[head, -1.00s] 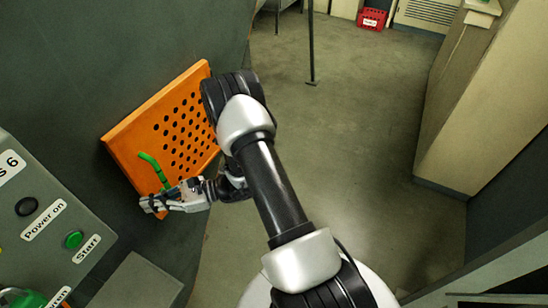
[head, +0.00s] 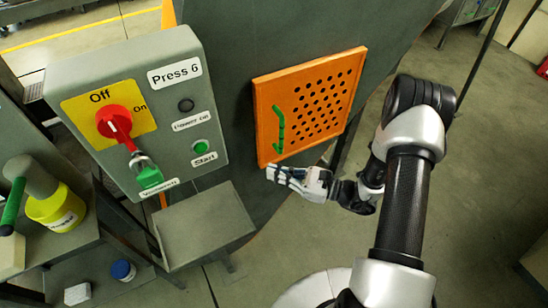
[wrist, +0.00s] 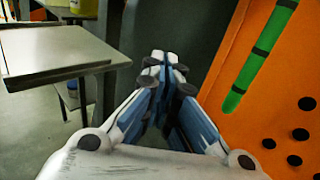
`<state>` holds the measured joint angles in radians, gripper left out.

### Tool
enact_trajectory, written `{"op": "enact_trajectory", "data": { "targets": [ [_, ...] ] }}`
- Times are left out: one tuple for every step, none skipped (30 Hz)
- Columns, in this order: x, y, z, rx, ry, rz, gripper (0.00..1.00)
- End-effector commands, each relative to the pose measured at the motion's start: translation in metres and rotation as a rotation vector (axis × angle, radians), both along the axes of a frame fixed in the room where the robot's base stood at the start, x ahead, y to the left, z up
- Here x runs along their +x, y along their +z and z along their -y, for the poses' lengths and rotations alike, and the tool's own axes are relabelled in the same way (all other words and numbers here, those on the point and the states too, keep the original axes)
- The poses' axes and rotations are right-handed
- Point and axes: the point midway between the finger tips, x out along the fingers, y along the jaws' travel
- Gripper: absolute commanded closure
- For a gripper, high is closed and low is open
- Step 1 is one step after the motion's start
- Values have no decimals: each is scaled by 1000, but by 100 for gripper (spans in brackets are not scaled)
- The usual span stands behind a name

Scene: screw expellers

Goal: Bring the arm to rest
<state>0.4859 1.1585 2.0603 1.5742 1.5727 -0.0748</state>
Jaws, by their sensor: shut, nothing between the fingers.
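My gripper (head: 272,174) is at the lower left corner of the orange perforated panel (head: 330,113), which is set in the dark green machine wall. The gripper is shut and empty; in the wrist view its fingertips (wrist: 166,62) meet. The panel's green handle (head: 279,130) is just above the gripper in the head view. In the wrist view the handle (wrist: 262,56) is at the upper right, apart from the fingers. My arm is bent, with its elbow up at the right of the head view.
A grey control box (head: 130,110) labelled Press 6, with a red switch (head: 116,122) and green Start button (head: 201,147), stands left of the panel. A grey shelf (head: 205,228) juts out below it. A yellow container (head: 55,208) stands at far left. Open floor (head: 450,200) lies at right.

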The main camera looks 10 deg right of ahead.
Motion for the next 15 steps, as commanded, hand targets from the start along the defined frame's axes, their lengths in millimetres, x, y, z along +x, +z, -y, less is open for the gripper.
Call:
{"op": "enact_trajectory", "data": {
  "targets": [
    [-10, 1, 5, 2, -4, -6, 100],
    [-16, 1, 6, 1, -4, -5, 100],
    [-23, 1, 8, 2, -3, -6, 100],
    [-27, 1, 10, 2, -3, -4, 100],
    [-31, 0, 11, 1, -2, -4, 100],
    [-36, 0, 13, 1, -2, -5, 100],
    [-39, 0, 14, 1, -2, -5, 100],
    [-41, 0, 14, 1, 0, -4, 100],
    [-44, 0, 15, 1, 1, -3, 100],
    [-46, 0, 15, 1, 1, -3, 100],
    [-47, -1, 16, 1, 0, -3, 100],
    [-48, -1, 16, 1, 1, -3, 100],
    [-48, -1, 16, 1, 1, -3, 100],
    [-49, -1, 16, 1, 1, -3, 100],
    [-49, -1, 16, 1, 2, -3, 100]
  ]
}}
